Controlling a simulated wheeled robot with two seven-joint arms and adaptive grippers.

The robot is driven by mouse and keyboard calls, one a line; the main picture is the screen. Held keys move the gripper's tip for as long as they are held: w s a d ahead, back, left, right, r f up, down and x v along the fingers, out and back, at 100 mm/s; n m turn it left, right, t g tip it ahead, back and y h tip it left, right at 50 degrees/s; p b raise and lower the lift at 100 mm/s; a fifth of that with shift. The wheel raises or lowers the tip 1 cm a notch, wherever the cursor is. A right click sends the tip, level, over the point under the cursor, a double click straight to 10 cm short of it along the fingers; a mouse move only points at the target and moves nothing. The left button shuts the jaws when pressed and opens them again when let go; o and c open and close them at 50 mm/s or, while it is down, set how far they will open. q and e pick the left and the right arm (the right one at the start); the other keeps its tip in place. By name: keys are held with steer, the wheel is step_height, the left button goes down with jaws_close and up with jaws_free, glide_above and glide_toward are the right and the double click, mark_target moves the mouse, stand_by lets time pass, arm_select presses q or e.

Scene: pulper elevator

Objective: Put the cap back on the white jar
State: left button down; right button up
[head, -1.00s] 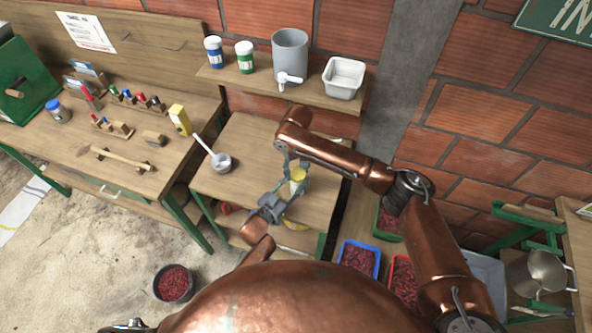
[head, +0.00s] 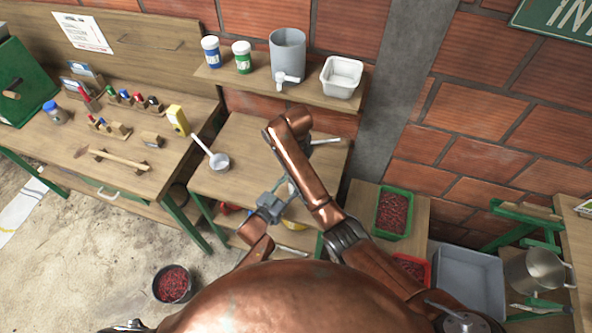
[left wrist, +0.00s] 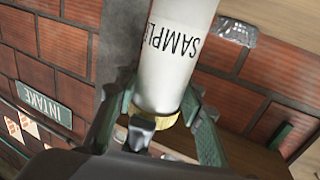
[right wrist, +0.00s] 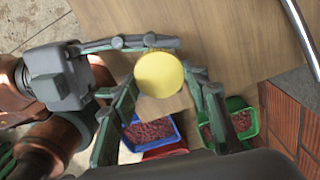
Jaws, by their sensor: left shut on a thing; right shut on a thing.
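The white jar (left wrist: 178,55) carries a SAMPLE label that reads upside down in the left wrist view. My left gripper (left wrist: 158,95) is shut on it, with a finger on each side. In the head view a sliver of the jar (head: 291,188) shows by my left gripper (head: 284,192). The yellow cap (right wrist: 159,74) is a round disc between the fingers of my right gripper (right wrist: 163,85), which is shut on it. In the left wrist view the cap (left wrist: 172,119) lies in line with the jar's end, partly covered by a dark part. Whether it is seated is unclear.
The work table (head: 225,187) holds a ladle (head: 218,159). Above it is a shelf (head: 260,83) with two jars, a grey tank (head: 287,52) and a white tub (head: 341,76). Crates with red fruit (head: 394,214) stand at right. My right arm hides part of the table.

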steer(key=m, duration=0.3)
steer(key=o, duration=0.7)
steer(key=shift+c, duration=0.2)
